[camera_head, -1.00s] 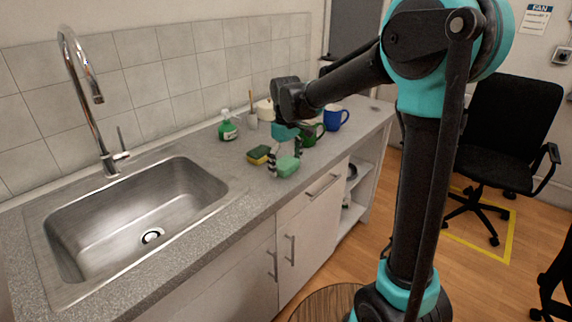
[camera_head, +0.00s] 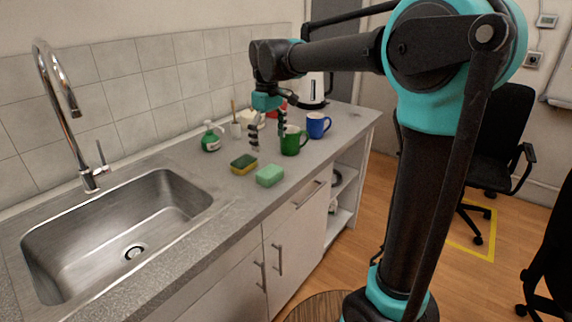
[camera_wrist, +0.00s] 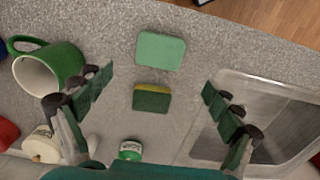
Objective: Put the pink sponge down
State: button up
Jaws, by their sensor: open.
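No pink sponge shows in either view. A light green sponge (camera_head: 270,175) lies flat on the counter near its front edge; it also shows in the wrist view (camera_wrist: 161,50). A yellow and dark green sponge (camera_head: 244,164) lies just behind it, also in the wrist view (camera_wrist: 151,98). My gripper (camera_head: 268,146) is open and empty above the counter, its fingers pointing down. In the wrist view, the fingers (camera_wrist: 158,82) are spread wide to either side of the two sponges, with nothing between the pads.
A green soap bottle (camera_head: 211,141) stands behind, by the tiles. The steel sink (camera_head: 115,235) is at left. Bare counter lies between sink and sponges.

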jog(key=s+d+f+m+t, duration=0.2)
jog(key=s+d+f+m, duration=0.3)
jog(key=s+d+f, duration=0.4)
jog(key=s+d+f+m+t, duration=0.2)
jog(key=s+d+f+m, duration=0.3)
jog(key=s+d+f, duration=0.5)
jog(key=d+f, duration=0.4)
jog(key=shift+s+d, duration=0.15)
jog(key=shift+d, duration=0.2)
